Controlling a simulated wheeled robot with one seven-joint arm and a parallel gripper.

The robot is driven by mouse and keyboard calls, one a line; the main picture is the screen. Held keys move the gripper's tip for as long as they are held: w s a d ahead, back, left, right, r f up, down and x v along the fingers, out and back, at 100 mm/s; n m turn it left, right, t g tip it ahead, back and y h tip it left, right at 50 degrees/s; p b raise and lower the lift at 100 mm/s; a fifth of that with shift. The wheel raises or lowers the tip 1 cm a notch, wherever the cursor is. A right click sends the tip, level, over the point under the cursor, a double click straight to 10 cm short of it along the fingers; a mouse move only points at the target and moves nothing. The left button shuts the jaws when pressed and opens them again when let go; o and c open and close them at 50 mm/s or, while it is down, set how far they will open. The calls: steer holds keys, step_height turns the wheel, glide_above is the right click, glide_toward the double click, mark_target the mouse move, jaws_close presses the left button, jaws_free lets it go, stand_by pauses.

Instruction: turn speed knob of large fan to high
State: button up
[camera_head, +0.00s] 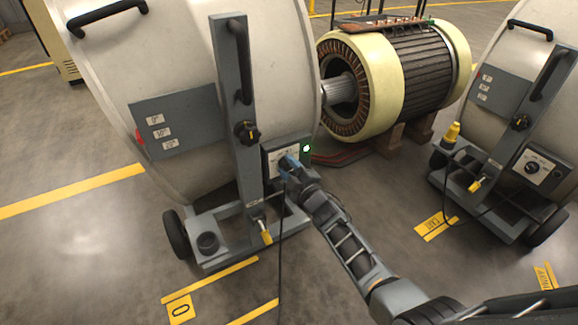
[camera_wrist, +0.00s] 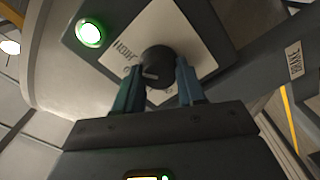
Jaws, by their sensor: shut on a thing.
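The large fan (camera_head: 150,70) is a big pale drum on a wheeled grey frame at the left of the head view. Its control panel (camera_head: 270,155) sits low on the frame, and a pale label plate (camera_wrist: 187,35) fills the upper middle of the wrist view. The speed knob (camera_wrist: 158,58) is round and black, with a light mark on its lower side. My gripper (camera_wrist: 160,80) has its blue-green fingers on both sides of the knob, shut on it. In the head view, my gripper (camera_head: 288,164) hides the knob. "HIGH" is printed left of the knob; smaller print is hard to read.
A green light (camera_wrist: 89,34) glows beside the panel. A second drum fan (camera_head: 530,70) stands at the right, with its own black knob (camera_head: 532,168). A large rotor machine (camera_head: 390,85) rests on blocks behind. A cable (camera_head: 281,250) hangs below the large fan's panel.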

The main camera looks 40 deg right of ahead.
steer(key=shift+f+m, duration=0.1)
steer(key=shift+m, duration=0.3)
steer(key=o, duration=1.1)
steer(key=shift+c, duration=0.2)
steer(key=shift+s, duration=0.15)
steer(key=p+v, duration=0.2)
steer(key=v, duration=0.5)
steer(key=shift+s+p, duration=0.25)
steer(key=shift+p, duration=0.05)
steer(key=shift+s+a, duration=0.1)
steer(key=shift+a, duration=0.05)
